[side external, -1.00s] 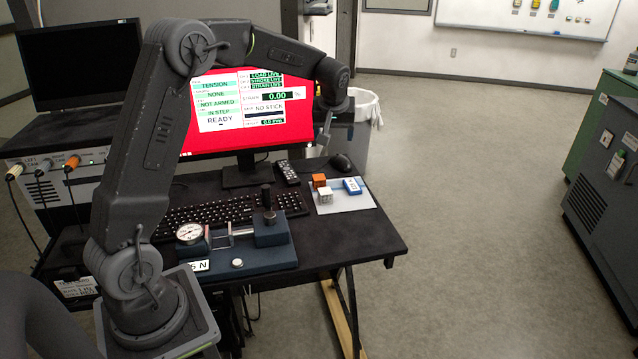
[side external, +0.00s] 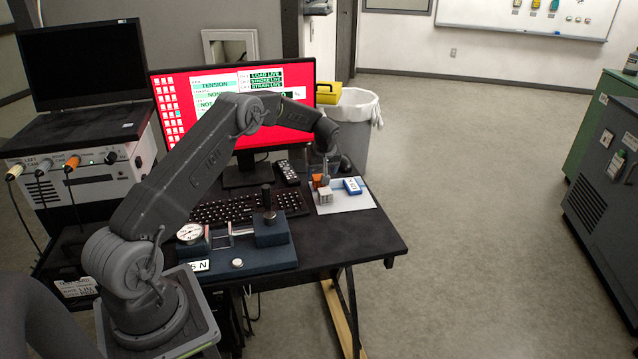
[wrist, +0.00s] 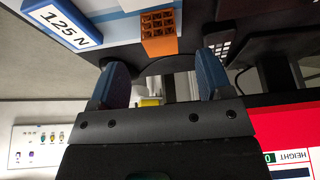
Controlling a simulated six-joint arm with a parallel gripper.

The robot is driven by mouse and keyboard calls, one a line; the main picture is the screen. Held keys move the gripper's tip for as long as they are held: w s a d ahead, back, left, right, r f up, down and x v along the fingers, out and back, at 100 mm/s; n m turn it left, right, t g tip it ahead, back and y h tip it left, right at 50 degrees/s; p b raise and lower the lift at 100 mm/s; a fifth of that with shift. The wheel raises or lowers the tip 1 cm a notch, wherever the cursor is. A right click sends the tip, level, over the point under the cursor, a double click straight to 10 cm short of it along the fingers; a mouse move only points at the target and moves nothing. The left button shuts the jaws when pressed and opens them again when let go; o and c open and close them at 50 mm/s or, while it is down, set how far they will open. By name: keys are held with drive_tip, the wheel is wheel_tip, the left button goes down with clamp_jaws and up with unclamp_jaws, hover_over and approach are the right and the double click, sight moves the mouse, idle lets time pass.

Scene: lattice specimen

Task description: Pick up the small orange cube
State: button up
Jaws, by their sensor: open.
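The small orange cube (side external: 317,181) stands on a pale mat (side external: 350,202) at the right end of the dark desk. In the wrist view the cube (wrist: 161,33) shows an open lattice face, a little beyond my fingertips and between their lines. My gripper (side external: 326,172) is low over the mat, close to the cube, and partly overlaps it in the side view. In the wrist view my gripper (wrist: 161,72) is open, with two blue fingers apart and nothing between them. Whether a finger touches the cube cannot be told.
A white lattice cube (side external: 325,196) stands just in front of the orange one. A blue block (side external: 352,186) marked 125 N (wrist: 63,22) lies beside them.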

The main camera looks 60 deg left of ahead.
sight(319, 178)
drive_tip(key=x, duration=0.5)
drive_tip(key=shift+a+f, duration=0.2)
drive_tip(key=shift+f, duration=0.1)
drive_tip(key=c, duration=1)
drive_tip(key=shift+r, duration=0.15)
